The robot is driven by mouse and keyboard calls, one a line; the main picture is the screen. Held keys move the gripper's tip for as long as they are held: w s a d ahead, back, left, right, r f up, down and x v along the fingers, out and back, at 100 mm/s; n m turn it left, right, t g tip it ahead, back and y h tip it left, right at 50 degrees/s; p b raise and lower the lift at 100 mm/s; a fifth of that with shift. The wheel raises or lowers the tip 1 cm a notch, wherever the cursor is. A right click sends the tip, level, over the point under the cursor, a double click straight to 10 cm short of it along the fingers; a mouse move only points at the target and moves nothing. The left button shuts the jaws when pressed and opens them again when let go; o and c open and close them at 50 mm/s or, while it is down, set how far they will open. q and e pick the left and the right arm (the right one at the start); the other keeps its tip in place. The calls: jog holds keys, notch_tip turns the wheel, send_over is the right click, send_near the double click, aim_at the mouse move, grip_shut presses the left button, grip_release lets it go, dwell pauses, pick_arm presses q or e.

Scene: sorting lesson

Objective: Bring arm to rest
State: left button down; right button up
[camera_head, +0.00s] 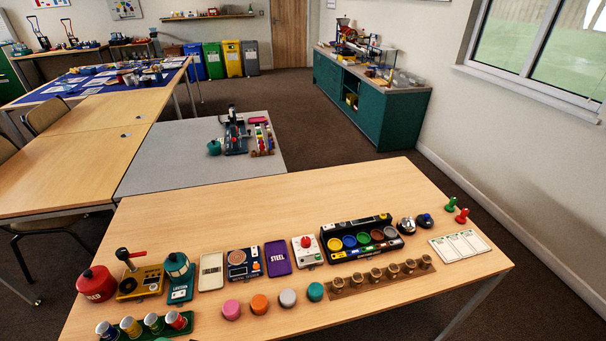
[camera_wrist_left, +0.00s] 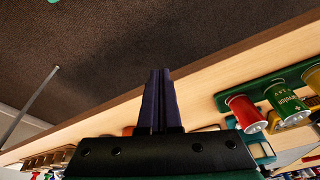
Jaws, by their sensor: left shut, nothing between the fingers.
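My left gripper (camera_wrist_left: 160,74) shows in the left wrist view, its two dark fingers side by side and shut with nothing between them. It points toward brown carpet (camera_wrist_left: 130,40) past the edge of a wooden table (camera_wrist_left: 200,70). The wrist view looks tilted, and how high the gripper is over the table I cannot tell. Neither of my arms shows in the head view. My right gripper is in no view.
The wooden table (camera_head: 330,196) holds a red canister (camera_head: 97,284), a green rack (camera_head: 180,331) of cans, a black tray (camera_head: 345,228) of coloured cups and a wooden strip (camera_head: 345,292) of small pots. The table's far part is clear. A grey table (camera_head: 165,160) stands behind.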

pick_arm(q)
jog(key=s+f+g, duration=0.1)
jog(key=s+f, duration=0.2)
jog(key=f, duration=0.6)
jog(key=s+f, duration=0.4)
jog(key=f, duration=0.5)
jog(key=s+a+f+g, duration=0.1)
jog(key=s+a+f, duration=0.2)
jog(key=s+f, duration=0.6)
jog(key=s, duration=0.4)
jog(key=shift+a, duration=0.1)
